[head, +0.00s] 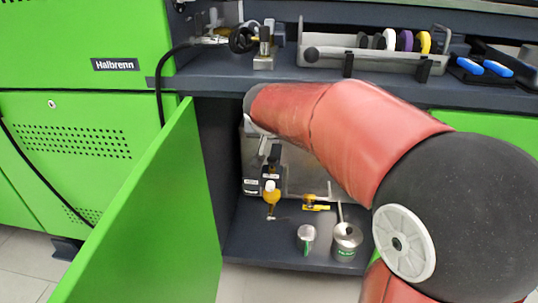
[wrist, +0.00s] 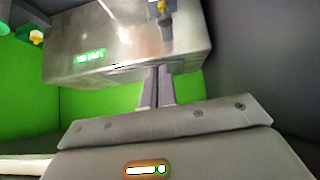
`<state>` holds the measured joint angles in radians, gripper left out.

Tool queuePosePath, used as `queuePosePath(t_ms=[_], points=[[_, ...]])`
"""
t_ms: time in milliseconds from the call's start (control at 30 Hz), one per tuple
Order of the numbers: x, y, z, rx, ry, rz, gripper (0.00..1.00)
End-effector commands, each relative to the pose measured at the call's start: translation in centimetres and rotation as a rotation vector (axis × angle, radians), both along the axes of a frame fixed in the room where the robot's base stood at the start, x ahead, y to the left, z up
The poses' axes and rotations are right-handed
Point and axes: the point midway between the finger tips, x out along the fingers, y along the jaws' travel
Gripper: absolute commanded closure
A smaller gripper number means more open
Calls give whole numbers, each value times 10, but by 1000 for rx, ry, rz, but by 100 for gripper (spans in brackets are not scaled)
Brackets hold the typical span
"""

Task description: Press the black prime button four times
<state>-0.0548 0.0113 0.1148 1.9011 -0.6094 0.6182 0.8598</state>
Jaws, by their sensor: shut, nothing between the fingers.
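A grey metal pump unit (head: 310,172) stands inside the open cabinet under the bench, with dark fittings (head: 272,158) on its left part. I cannot make out the black prime button for certain in either view.
A green cabinet door (head: 150,220) stands open on the left. The bench top (head: 225,80) is above.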

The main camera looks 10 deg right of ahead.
Motion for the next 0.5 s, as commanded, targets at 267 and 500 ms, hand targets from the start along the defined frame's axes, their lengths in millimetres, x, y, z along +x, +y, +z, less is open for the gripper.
queuePosePath(t_ms=[267,500], points=[[24,8,-8,13,-27,-7,100],[23,8,-8,14,-27,-7,100]])
